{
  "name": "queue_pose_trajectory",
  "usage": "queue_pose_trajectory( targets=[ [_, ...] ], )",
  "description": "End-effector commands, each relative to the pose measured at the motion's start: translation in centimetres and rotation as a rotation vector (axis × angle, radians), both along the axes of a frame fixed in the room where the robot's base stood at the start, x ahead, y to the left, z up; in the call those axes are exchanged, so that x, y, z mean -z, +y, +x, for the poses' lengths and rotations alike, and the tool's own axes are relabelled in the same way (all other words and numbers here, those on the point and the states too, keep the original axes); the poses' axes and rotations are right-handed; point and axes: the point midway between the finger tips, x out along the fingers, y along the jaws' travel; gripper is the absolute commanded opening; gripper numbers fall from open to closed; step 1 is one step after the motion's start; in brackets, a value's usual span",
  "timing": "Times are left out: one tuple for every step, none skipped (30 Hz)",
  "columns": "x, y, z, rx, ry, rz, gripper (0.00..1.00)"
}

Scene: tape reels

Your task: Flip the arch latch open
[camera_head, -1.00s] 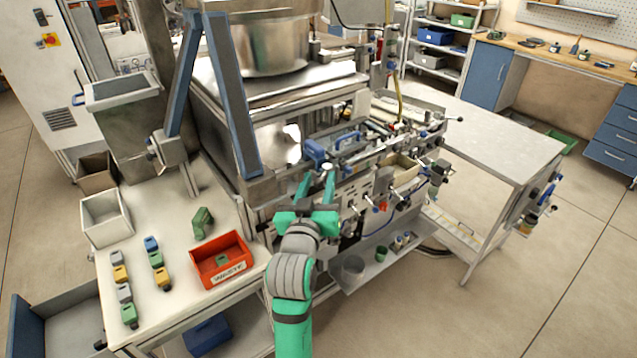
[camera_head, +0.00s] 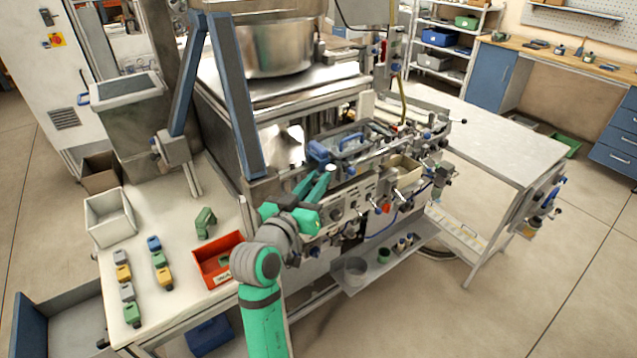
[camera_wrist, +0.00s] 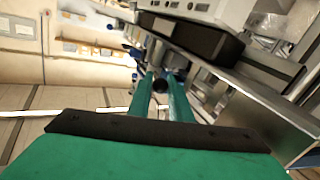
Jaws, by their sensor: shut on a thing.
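My gripper (camera_head: 318,184) is at the front of the machine, just below a blue block (camera_head: 318,151) at the left end of a rail assembly. Its two green fingers point up and to the right. In the wrist view the fingers (camera_wrist: 161,90) are closed around a small dark round-ended part (camera_wrist: 160,86), which looks like the handle of the arch latch. The rest of the latch is hidden by the fingers or too small to make out. A blue arched handle (camera_head: 352,140) stands to the right of the fingertips.
A red bin (camera_head: 214,258) and a green part (camera_head: 205,222) lie on the left bench. Knobs, levers and a blue hose (camera_head: 380,232) crowd the machine's front right of my gripper. A lower shelf (camera_head: 365,281) juts out below.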

Motion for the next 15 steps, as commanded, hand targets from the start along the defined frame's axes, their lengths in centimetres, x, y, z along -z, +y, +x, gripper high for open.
queue_pose_trajectory(
  targets=[
    [0.14, 0.17, 0.11, 0.009, 0.003, 0.0, 0.0],
    [0.15, 0.15, 0.11, 0.015, 0.002, 0.0, 0.0],
    [0.16, 0.13, 0.13, 0.019, 0.002, 0.001, 0.0],
    [0.15, 0.12, 0.13, 0.022, 0.002, 0.0, 0.0],
    [0.15, 0.12, 0.13, 0.023, 0.002, 0.0, 0.0],
    [0.15, 0.16, 0.13, 0.024, 0.002, 0.0, 0.0],
    [0.15, 0.2, 0.12, 0.023, 0.002, 0.0, 0.0],
    [0.16, 0.25, 0.11, 0.023, 0.002, 0.0, 0.0],
    [0.15, 0.33, 0.12, 0.021, 0.002, 0.0, 0.0],
    [0.15, 0.38, 0.11, 0.021, 0.001, 0.0, 0.0],
    [0.15, 0.41, 0.1, 0.02, 0.002, 0.0, 0.0],
    [0.15, 0.45, 0.09, 0.019, 0.002, 0.0, 0.0],
    [0.14, 0.47, 0.09, 0.019, 0.002, 0.0, 0.0],
    [0.15, 0.5, 0.08, 0.019, 0.002, 0.0, 0.25],
    [0.13, 0.54, 0.08, 0.018, 0.002, 0.0, 0.35]
  ],
)
